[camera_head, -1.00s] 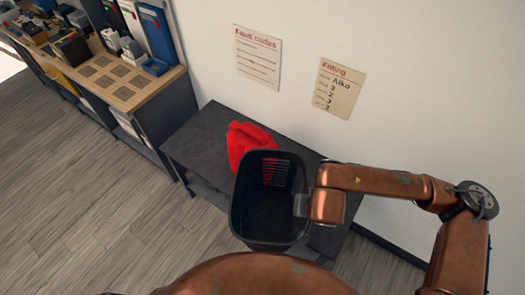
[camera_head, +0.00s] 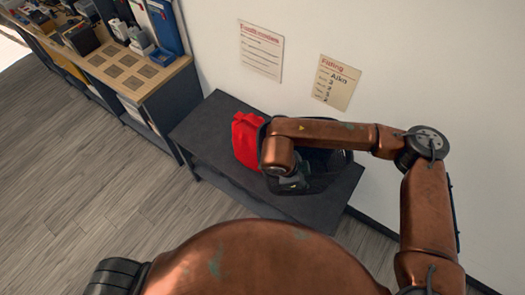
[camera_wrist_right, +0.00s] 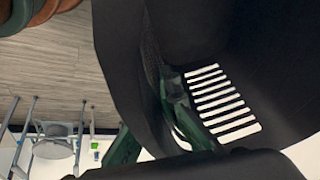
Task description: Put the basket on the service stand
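The black basket (camera_head: 337,176) is over the right part of the dark low stand (camera_head: 222,126) in the head view. I cannot tell whether its bottom touches the top. My right gripper (camera_head: 290,183) is at the basket's near left side, partly hidden under my own wrist. In the right wrist view the basket wall (camera_wrist_right: 245,40) fills much of the picture, with a slotted grip opening. The right gripper's dark green fingers (camera_wrist_right: 160,115) show on either side of the basket's edge and hold it. My left gripper is not in view.
A red cloth-like item (camera_head: 246,140) lies on the stand right beside the basket. The stand's left end is bare. A workbench (camera_head: 130,82) with boxes and binders stands to the left. Two notices (camera_head: 261,50) hang on the wall behind. The wooden floor in front is clear.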

